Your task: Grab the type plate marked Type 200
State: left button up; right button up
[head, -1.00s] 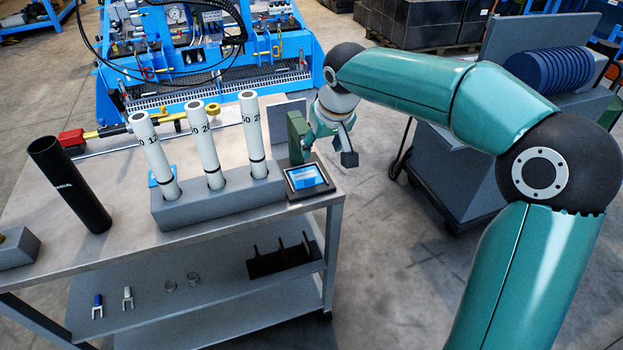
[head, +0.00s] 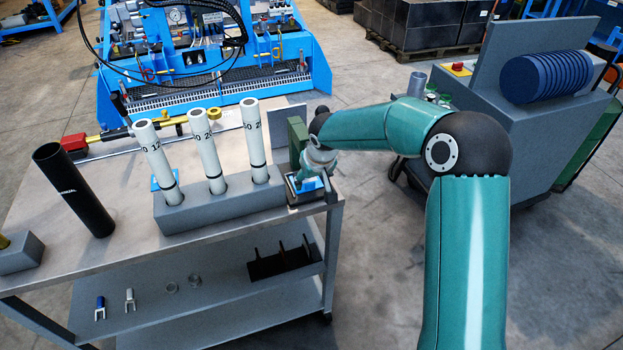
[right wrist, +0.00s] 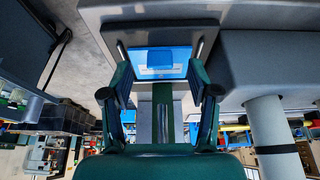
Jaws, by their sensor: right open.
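A blue plate (head: 311,185) lies in a dark holder (head: 306,198) at the right end of the cart top; I cannot read its marking. In the right wrist view the blue plate (right wrist: 159,62) shows ahead, between the two fingers. My right gripper (head: 305,179) is over the holder and partly covers the plate in the head view. It is open, with its green fingers (right wrist: 162,80) spread on either side of the plate and nothing gripped. I cannot tell whether they touch it. My left gripper is not in view.
A grey block (head: 220,207) with three upright white tubes (head: 207,150) stands just left of the holder. A green upright piece (head: 297,138) is close behind the gripper. A black tube (head: 75,190) stands at left.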

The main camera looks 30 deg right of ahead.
jog(key=shift+x, duration=1.05)
grip_shut()
jog(key=shift+r, duration=0.1)
